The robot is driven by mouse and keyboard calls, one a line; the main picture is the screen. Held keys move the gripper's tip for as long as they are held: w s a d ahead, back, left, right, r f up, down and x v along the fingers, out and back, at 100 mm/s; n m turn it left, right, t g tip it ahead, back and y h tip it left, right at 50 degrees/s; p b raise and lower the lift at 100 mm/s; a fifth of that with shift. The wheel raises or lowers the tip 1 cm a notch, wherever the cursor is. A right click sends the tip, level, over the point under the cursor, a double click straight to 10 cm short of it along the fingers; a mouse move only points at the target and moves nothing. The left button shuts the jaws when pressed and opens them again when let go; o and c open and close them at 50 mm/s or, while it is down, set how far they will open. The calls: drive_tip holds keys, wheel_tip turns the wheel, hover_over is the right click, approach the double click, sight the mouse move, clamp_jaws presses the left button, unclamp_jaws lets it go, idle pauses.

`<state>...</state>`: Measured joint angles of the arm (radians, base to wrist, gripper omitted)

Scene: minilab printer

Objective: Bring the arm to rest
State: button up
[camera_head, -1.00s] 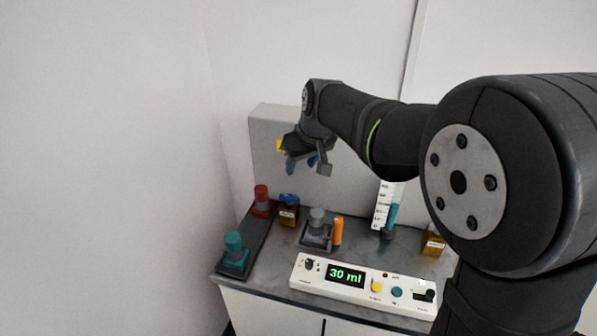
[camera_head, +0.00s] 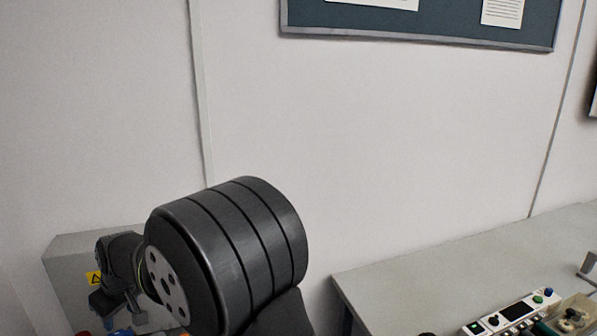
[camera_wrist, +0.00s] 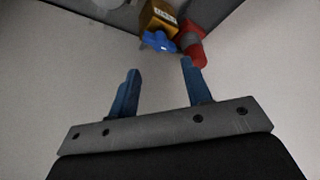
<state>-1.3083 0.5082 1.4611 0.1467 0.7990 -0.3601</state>
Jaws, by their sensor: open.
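My gripper (camera_wrist: 160,82) is open in the wrist view, with its two blue fingers apart and nothing between them. Beyond the fingertips are a blue star-shaped knob or cap (camera_wrist: 158,41), an amber labelled block or bottle (camera_wrist: 157,17) and a red-and-grey piece (camera_wrist: 191,42). The fingers look clear of them, though the exact distance is hard to judge. In the head view my gripper shows at the lower left, in front of the grey box (camera_head: 75,240), with its fingertips near the bottom edge. My arm hides part of that corner.
A long grey bench (camera_head: 450,270) stands at the right of the head view, carrying a control panel (camera_head: 512,312) with buttons. A dark notice board (camera_head: 430,25) hangs on the wall above. The wall between is bare. The first worktop is almost wholly out of the head view.

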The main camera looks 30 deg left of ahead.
sight(119, 334)
drive_tip(key=x, duration=0.8)
drive_tip(key=shift+a+f, duration=0.2)
drive_tip(key=shift+f, duration=0.15)
drive_tip(key=v, duration=1.7)
drive_tip(key=x, duration=1.7)
drive_tip(key=shift+s+f, duration=0.1)
drive_tip(key=shift+m+t, duration=0.5)
drive_tip(key=shift+m, duration=1)
drive_tip(key=shift+s+m+t+h, duration=0.15)
drive_tip(key=shift+m+t, duration=0.25)
drive_tip(key=shift+m, duration=0.7)
drive_tip(key=shift+m+t+h, duration=0.25)
drive_tip(key=shift+m+t, duration=0.15)
drive_tip(key=shift+m, duration=0.7)
drive_tip(key=v, duration=0.9)
